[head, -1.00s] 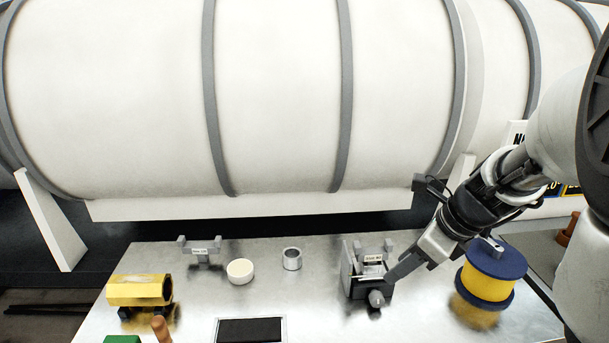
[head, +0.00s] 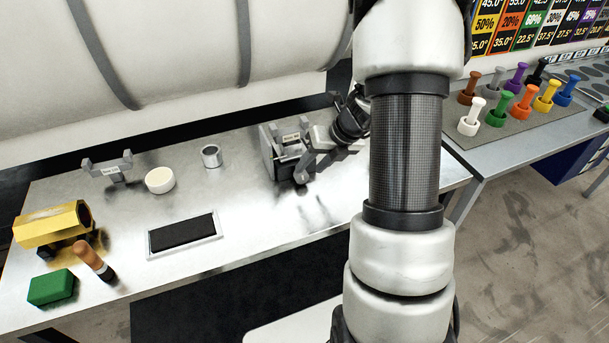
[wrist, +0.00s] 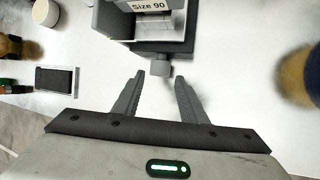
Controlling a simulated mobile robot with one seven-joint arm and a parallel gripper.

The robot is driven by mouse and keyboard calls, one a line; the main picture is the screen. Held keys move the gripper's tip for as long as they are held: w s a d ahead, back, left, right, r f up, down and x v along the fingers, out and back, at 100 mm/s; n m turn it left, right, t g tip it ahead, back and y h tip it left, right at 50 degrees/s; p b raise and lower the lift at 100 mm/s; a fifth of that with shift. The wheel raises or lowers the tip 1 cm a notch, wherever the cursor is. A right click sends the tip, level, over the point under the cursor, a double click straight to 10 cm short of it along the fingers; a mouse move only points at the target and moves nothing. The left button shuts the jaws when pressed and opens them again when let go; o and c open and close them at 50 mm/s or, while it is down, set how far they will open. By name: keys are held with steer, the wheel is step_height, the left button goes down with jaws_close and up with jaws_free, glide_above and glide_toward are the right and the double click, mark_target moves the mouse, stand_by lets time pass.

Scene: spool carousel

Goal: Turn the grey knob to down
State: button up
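The grey knob (wrist: 160,68) sticks out from the front of a grey box-shaped holder (wrist: 113,22) labelled "Size 90" in the wrist view. The holder also stands on the bench in the head view (head: 269,150). My gripper (wrist: 159,78) is open, with its two dark fingers apart and nothing held. Its tips are right at the knob, which shows in the gap at their far end; I cannot tell whether they touch it.
A white round cap (head: 160,181), a small grey ring (head: 211,156), a grey stand (head: 110,168), a black-topped tray (head: 184,234), a yellow part (head: 52,224) and a green block (head: 50,287) lie to the left. Coloured pegs (head: 525,100) stand on the right bench.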

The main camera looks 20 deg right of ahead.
mark_target(301, 175)
steer(key=x, duration=0.5)
steer(key=shift+b, duration=0.3)
steer(key=c, duration=0.8)
steer(key=shift+a+r, duration=0.1)
steer(key=shift+a, duration=0.05)
steer(key=h+p, duration=0.2)
steer(key=shift+a+r+n+h, duration=0.1)
steer(key=shift+a+n+h, duration=0.2)
steer(key=shift+n, duration=0.1)
steer(key=shift+a+h+p, duration=0.15)
steer(key=shift+h+p, duration=0.55)
steer(key=shift+h, duration=0.8)
steer(key=shift+n, duration=0.3)
